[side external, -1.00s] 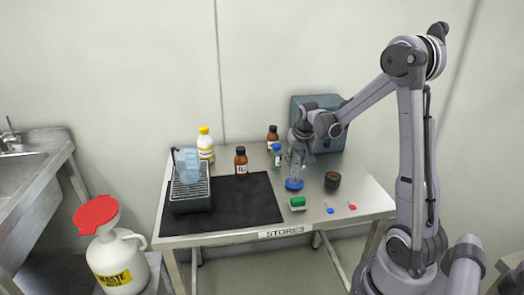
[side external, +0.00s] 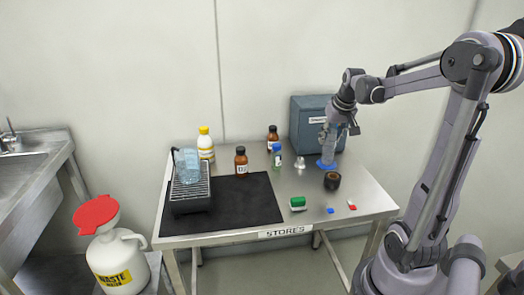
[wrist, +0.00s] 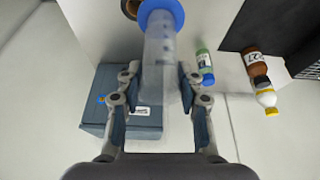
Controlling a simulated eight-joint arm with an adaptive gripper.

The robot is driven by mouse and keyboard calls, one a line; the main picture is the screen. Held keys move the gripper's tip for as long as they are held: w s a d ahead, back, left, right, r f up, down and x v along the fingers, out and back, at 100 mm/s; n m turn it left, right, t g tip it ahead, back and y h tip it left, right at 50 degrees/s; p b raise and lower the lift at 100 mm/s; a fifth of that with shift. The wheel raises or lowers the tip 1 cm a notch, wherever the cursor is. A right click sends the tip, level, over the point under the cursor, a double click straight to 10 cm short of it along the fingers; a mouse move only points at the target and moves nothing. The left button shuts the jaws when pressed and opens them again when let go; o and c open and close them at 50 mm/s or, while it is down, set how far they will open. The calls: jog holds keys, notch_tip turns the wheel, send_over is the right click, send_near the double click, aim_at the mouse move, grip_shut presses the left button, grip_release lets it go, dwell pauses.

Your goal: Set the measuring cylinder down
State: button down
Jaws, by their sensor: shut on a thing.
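The measuring cylinder (side external: 328,150) is clear with a blue foot (side external: 326,164). It is upright in the side view, at the right rear of the table, in front of the grey-blue cabinet. My gripper (side external: 341,126) is shut on its upper part from above. In the wrist view the cylinder (wrist: 160,50) runs between the two fingers of my gripper (wrist: 157,80), its blue foot (wrist: 160,12) at the top edge. I cannot tell whether the foot touches the steel table (side external: 355,200).
The cabinet (side external: 307,135) stands close behind. A dark brown round pot (side external: 332,181) is in front, a small shiny metal item (side external: 299,164) and a green-labelled bottle (side external: 276,157) to the left. A green block (side external: 298,203) and red and blue pieces lie near the front edge.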

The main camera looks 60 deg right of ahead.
jog(key=w+a+n+t+y, duration=0.1)
jog(key=w+a+n, duration=0.35)
jog(key=a, duration=0.25)
jog(key=w+a+n+y, duration=0.25)
jog(key=w+a, duration=0.25)
jog(key=a, duration=0.3)
jog(key=w+a+f, duration=0.7)
jog(key=a+f, duration=0.1)
jog(key=f, duration=0.2)
jog(key=shift+w+a+f+n+h, duration=0.25)
jog(key=shift+w+a+n+h, duration=0.05)
jog(key=shift+w+h, duration=0.15)
jog(key=c, duration=0.8)
grip_release()
jog(key=shift+f, duration=0.15)
jog(key=shift+c, duration=0.2)
